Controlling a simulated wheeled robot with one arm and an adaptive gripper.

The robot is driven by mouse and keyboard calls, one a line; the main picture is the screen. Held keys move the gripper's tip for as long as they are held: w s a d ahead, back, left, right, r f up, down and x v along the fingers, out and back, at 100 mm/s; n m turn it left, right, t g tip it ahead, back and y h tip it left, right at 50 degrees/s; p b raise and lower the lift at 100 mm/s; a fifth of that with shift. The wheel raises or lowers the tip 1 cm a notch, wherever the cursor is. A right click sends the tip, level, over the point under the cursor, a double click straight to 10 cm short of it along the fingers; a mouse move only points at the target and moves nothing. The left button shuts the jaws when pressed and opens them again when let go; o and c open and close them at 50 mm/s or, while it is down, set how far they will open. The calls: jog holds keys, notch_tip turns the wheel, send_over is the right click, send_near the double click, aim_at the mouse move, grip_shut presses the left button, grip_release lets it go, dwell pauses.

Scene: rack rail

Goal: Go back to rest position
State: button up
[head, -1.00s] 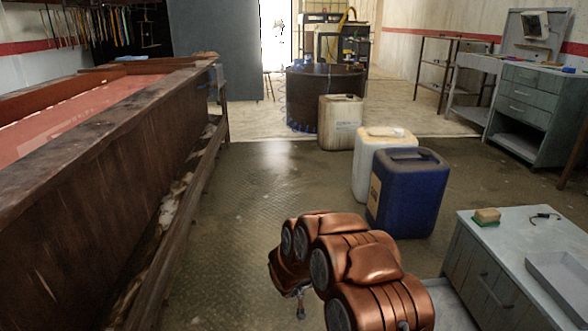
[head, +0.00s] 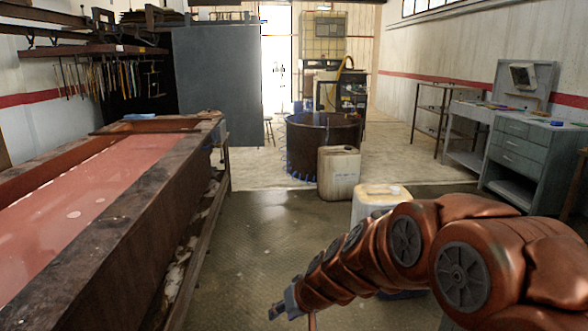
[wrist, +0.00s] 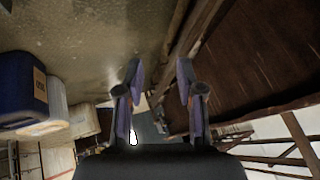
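My copper-coloured arm reaches in from the lower right of the head view. My gripper (head: 284,306) is at its far end, low over the floor, to the right of the long wooden trough. In the wrist view the two fingers of my gripper (wrist: 158,70) stand apart with a clear gap, and nothing is held between them. No object touches the fingers.
The wooden trough (head: 185,168) with pink liquid runs along the left. A white canister (head: 380,197) and beige canister (head: 339,175) stand ahead; a blue canister (wrist: 22,92) shows in the wrist view. Floor (head: 262,225) between trough and canisters is clear.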

jog(key=s+d+r+m+g+h+p, duration=0.1)
jog(key=s+d+r+p, duration=0.4)
jog(key=s, duration=0.6)
jog(key=s+d+r+m+g+h+p, duration=0.1)
jog(key=s+d+r+g+h+p, duration=0.1)
jog(key=s+d+r+p, duration=0.3)
jog(key=s+d+r+g+h+p, duration=0.2)
jog(key=s+d+r+p, duration=0.3)
jog(key=s, duration=1.2)
jog(key=d+r+g, duration=0.1)
jog(key=d+r, duration=0.3)
jog(key=d, duration=0.1)
jog(key=shift+s+d+r+m, duration=0.15)
jog(key=shift+s+r+m, duration=0.1)
jog(key=shift+r+m, duration=0.15)
